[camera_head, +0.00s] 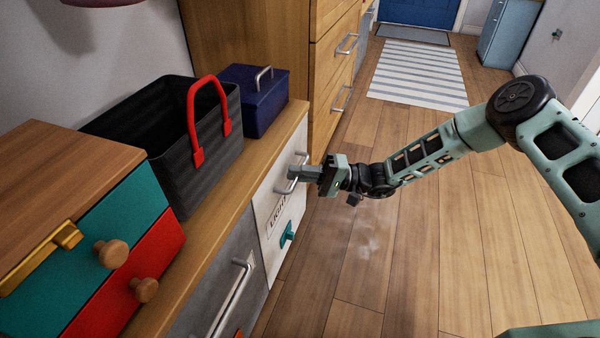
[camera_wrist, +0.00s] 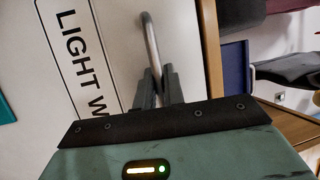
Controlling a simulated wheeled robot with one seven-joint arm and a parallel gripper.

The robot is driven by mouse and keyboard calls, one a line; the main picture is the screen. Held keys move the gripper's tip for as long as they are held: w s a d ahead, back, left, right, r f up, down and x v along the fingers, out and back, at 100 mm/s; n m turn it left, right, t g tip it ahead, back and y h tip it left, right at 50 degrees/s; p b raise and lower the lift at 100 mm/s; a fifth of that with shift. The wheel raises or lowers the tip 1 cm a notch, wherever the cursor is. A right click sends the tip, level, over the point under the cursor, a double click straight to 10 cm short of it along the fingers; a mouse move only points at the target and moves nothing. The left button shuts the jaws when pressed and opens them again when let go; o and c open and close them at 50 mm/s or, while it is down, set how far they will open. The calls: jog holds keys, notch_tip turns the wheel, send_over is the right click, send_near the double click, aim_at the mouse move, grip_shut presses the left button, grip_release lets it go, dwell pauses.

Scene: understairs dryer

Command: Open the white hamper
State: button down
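The white hamper (camera_head: 273,212) is a white front under the wooden counter, with a teal piece low on it. It looks flush with the grey front beside it. Its label (camera_wrist: 84,62) starts with "LIGHT W"; the rest is hidden by my gripper in the wrist view. A curved metal handle (camera_head: 298,158) sits near its top and also shows in the wrist view (camera_wrist: 152,45). My gripper (camera_head: 297,173) is at this handle. In the wrist view my two fingers (camera_wrist: 160,82) are close together with the bar between them, and they appear shut on it.
A grey front with a long handle (camera_head: 230,298) is to the left of the hamper. A black basket (camera_head: 165,120) with a red handle and a navy box (camera_head: 253,105) stand on the counter above. Wooden drawers (camera_head: 335,75) rise beyond. The floor (camera_head: 400,270) to the right is clear.

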jog(key=s+d+p, duration=0.4)
jog(key=s+d, duration=0.1)
jog(key=d, duration=0.8)
jog(key=s+d+p, duration=0.4)
jog(key=d, duration=1)
jog(key=shift+s, duration=0.4)
jog(key=c, duration=1.8)
grip_release()
jog(key=d+f, duration=0.1)
jog(key=d, duration=0.4)
jog(key=d+f, duration=0.1)
jog(key=d, duration=0.5)
jog(key=w+d+f+p, duration=0.1)
jog(key=d, duration=0.5)
jog(key=shift+f, duration=0.1)
